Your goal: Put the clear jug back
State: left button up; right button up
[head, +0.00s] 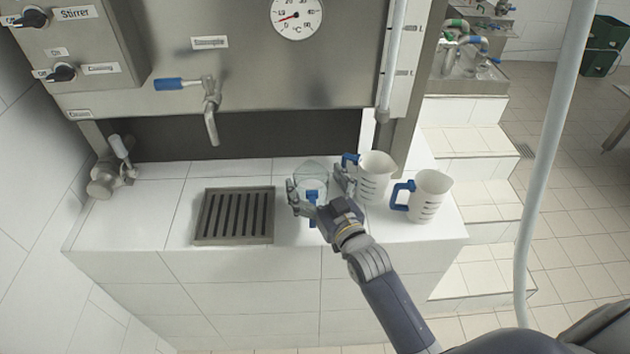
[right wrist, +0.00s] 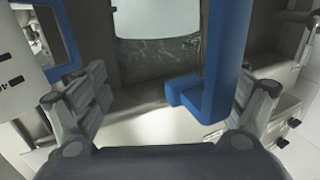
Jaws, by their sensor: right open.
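The clear jug (head: 311,172) with a blue handle stands on the white tiled counter, right of the drain grate. My right gripper (head: 319,190) is open, with its fingers on either side of the jug's handle side. In the right wrist view, the blue handle (right wrist: 226,60) lies between the spread fingers, nearer the right one, and the clear body (right wrist: 158,62) shows behind it. I cannot tell whether a finger touches the jug. My left gripper is not in view.
Two white jugs with blue handles, one behind (head: 375,176) and one in front (head: 430,196), stand close to the right. The drain grate (head: 234,215) is empty below the blue-handled tap (head: 209,110). A steel valve (head: 110,172) sits at the left. Tiled steps (head: 470,180) lie beyond the counter.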

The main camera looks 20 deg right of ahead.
jog(key=shift+r, duration=0.3)
jog(key=shift+s+f, duration=0.2)
jog(key=shift+s, duration=0.15)
jog(key=s+d+b, duration=0.1)
jog(key=s+b, duration=0.1)
jog(key=s, duration=0.9)
jog(key=shift+s+d+r, duration=0.15)
jog(key=shift+d, duration=0.05)
